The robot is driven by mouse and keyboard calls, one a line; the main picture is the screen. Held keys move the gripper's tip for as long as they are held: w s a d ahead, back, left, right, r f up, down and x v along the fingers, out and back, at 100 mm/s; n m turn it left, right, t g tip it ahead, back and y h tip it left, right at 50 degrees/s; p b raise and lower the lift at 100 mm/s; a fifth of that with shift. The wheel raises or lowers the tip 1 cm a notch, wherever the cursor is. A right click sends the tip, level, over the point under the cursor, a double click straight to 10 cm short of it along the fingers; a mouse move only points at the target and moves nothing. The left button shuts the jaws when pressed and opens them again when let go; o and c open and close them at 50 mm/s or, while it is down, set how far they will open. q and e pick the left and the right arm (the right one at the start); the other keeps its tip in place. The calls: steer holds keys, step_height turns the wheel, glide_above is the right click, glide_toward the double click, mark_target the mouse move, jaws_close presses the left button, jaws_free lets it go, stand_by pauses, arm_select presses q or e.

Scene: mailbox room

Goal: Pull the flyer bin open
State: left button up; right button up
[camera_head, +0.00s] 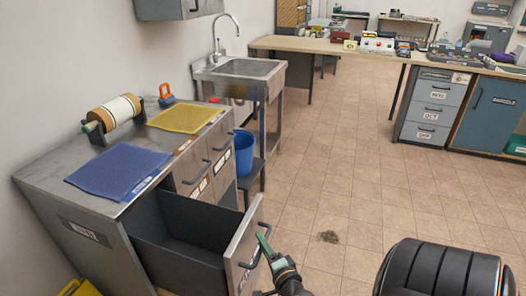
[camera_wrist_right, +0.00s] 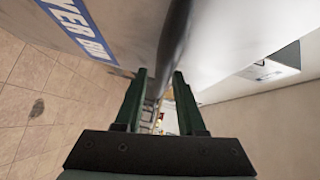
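The flyer bin (camera_head: 185,253) is a deep dark drawer at the bottom of the metal cabinet at the left. It stands well out and its inside shows, looking empty. Its grey front panel (camera_head: 243,240) has a dark bar handle (camera_head: 249,266). In the right wrist view the blue label (camera_wrist_right: 78,22) ends in "YER BIN". My right gripper (camera_head: 262,243) is at this panel's outer face. In the wrist view its green fingers (camera_wrist_right: 160,75) are partly closed, with the dark handle bar (camera_wrist_right: 175,38) between the tips. My left gripper is in neither view.
A black chair (camera_head: 440,270) stands at the lower right. A blue bucket (camera_head: 243,152) is beyond the cabinet, below the sink (camera_head: 240,68). Blue and yellow mats and a paper roll lie on the cabinet top. The tiled floor right of the bin is mostly clear.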

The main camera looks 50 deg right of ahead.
steer(key=shift+o, duration=0.4)
steer(key=v, duration=1.2)
steer(key=shift+s, duration=0.25)
steer(key=shift+a, duration=0.1)
